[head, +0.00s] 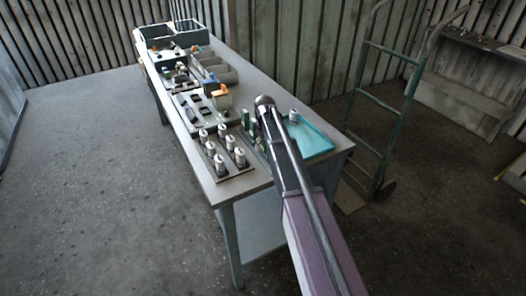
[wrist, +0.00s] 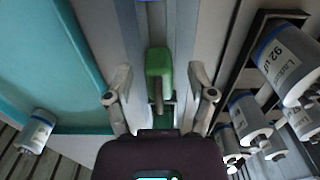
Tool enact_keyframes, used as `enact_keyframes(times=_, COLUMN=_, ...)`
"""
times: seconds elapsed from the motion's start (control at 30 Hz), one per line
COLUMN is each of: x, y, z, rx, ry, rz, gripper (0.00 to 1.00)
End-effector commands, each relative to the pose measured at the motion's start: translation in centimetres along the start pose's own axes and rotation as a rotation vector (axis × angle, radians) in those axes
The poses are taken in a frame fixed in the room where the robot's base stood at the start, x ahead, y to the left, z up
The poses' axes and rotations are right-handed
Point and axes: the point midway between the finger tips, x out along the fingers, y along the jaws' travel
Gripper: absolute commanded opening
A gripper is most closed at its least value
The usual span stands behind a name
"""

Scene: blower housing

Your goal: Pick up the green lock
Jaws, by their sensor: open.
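The green lock (wrist: 159,62) shows in the wrist view, with its green body toward the top and a grey metal part below. It lies between the two fingers of my gripper (wrist: 160,92), which are spread apart with a gap on each side of it. The fingers do not appear to touch it. In the head view my arm covers most of the gripper, and small green items (head: 247,127) show just left of the arm; I cannot tell which is the lock.
A teal tray (head: 318,143) with a white canister (head: 293,116) lies right of my arm. A dark rack with several white canisters (wrist: 285,65) stands close to the gripper's other side. Bins and parts fill the far table. A hand truck (head: 378,105) stands to the right.

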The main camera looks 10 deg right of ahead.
Motion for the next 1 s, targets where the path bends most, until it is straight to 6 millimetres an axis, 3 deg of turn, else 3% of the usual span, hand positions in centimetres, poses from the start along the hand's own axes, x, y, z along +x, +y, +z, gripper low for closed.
enact_keyframes(times=0.67, x=0.27, y=-0.02, z=-0.01, rx=0.0, ry=0.0, rz=0.0, gripper=0.71)
enact_keyframes(times=0.9, x=0.27, y=-0.03, z=-0.01, rx=-0.001, ry=0.0, rz=0.0, gripper=0.03)
enact_keyframes(times=1.0, x=0.27, y=-0.04, z=-0.01, rx=-0.001, ry=0.0, rz=0.0, gripper=0.0)
